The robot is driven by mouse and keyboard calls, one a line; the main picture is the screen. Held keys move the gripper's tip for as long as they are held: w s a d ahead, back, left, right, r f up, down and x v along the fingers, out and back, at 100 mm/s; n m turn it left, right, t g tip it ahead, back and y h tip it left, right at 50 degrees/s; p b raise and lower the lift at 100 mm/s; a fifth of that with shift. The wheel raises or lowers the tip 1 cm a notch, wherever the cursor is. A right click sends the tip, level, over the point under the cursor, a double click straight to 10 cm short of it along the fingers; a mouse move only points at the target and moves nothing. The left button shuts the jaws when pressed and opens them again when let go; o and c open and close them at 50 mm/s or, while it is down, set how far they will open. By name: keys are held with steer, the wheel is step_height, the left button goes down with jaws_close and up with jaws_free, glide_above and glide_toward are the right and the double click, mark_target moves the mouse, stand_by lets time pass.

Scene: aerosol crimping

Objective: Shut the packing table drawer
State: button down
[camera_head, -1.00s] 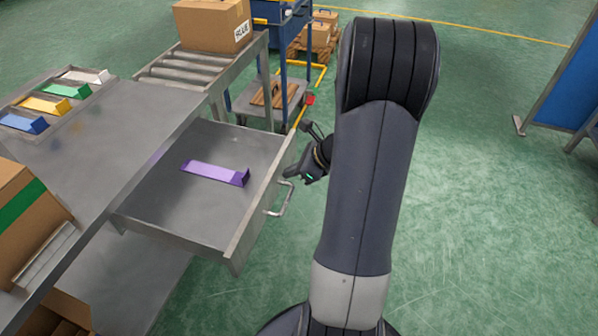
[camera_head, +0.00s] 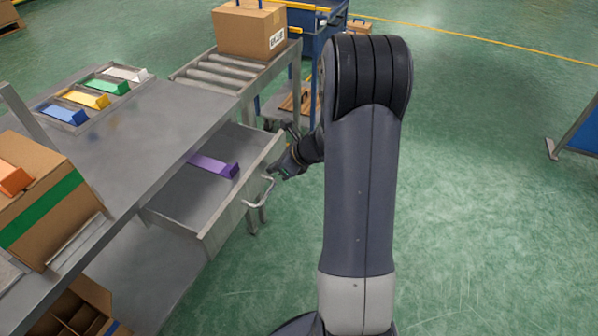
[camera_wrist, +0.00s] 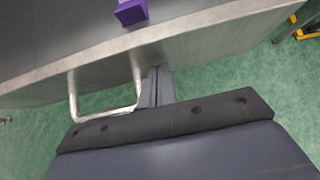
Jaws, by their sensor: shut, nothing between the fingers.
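The packing table drawer (camera_head: 222,228) is partly open and sticks out to the right from under the grey packing table (camera_head: 165,120). A purple block (camera_head: 214,166) lies inside it, partly under the table edge. The drawer has a metal bar handle (camera_head: 262,193) on its front. My gripper (camera_head: 275,172) is at the drawer front, beside the far end of the handle. In the wrist view the shut fingers (camera_wrist: 157,75) reach the drawer front just right of the handle (camera_wrist: 105,112), with nothing between them. Contact with the front looks likely but the exact touch is hard to see.
Blue, yellow, green and white holders sit in a tray (camera_head: 52,122) on the table. A roller conveyor (camera_head: 225,75) with a cardboard box (camera_head: 248,30) stands behind the drawer. A blue cart (camera_head: 310,50) is beyond it.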

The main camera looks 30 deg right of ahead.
steer(key=p, duration=0.5)
glide_above(222, 161)
steer(key=shift+s+d, duration=0.15)
steer(key=shift+s, duration=0.25)
steer(key=shift+w+r, duration=0.1)
steer(key=shift+w, duration=0.2)
steer(key=shift+a+r, duration=0.1)
steer(key=shift+a, duration=0.15)
